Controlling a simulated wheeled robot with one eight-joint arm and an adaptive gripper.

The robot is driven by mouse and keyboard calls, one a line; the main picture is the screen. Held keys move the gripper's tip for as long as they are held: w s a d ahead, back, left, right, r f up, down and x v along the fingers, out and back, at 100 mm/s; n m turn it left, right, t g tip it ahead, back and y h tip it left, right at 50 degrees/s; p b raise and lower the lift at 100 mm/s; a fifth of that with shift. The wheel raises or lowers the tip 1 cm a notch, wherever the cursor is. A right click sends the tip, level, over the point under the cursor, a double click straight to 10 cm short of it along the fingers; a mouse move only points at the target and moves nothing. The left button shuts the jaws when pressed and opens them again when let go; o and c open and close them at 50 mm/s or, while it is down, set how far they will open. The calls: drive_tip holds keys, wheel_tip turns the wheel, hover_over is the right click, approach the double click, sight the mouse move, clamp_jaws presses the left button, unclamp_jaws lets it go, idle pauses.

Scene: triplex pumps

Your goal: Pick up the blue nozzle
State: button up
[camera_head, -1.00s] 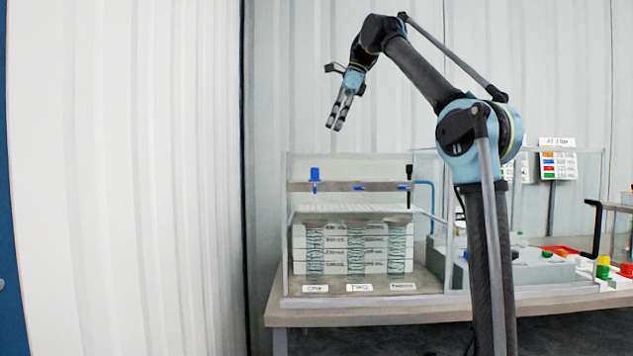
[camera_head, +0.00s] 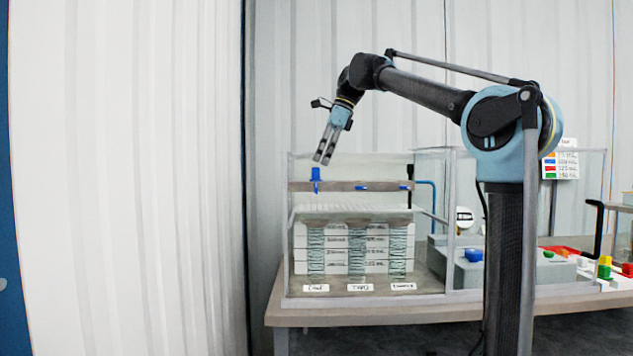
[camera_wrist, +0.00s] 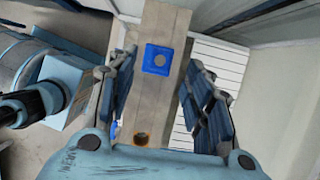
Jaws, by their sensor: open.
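The blue nozzle (camera_head: 315,175) stands upright on the left part of a horizontal grey-brown bar (camera_head: 338,186) above a clear tank. In the wrist view the nozzle (camera_wrist: 158,58) shows from above as a blue square with a round grey centre, on the bar (camera_wrist: 152,98). My gripper (camera_head: 323,161) is open and empty, tilted downward. In the head view its fingertips are just above the nozzle, slightly to its right. In the wrist view my gripper (camera_wrist: 162,68) has one finger on each side of the bar, and the nozzle appears between the fingertips. No contact is visible.
The clear tank (camera_head: 300,270) holds white stacked panels and coiled columns. A black upright piece (camera_head: 409,172) stands at the bar's right end. A round hole (camera_wrist: 142,139) opens in the bar. A grey block with a blue button (camera_head: 474,255) is to the right.

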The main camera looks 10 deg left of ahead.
sight(316, 178)
drive_tip(key=shift+a+x, duration=0.15)
drive_tip(key=shift+x, duration=1)
drive_tip(key=shift+a+x, duration=0.2)
drive_tip(key=shift+x, duration=0.95)
drive_tip(key=shift+r, duration=0.15)
drive_tip(key=shift+c, duration=0.6)
drive_tip(key=shift+s, duration=0.1)
drive_tip(key=c, duration=0.8)
drive_tip(key=shift+o, duration=0.2)
drive_tip(key=shift+r, duration=0.1)
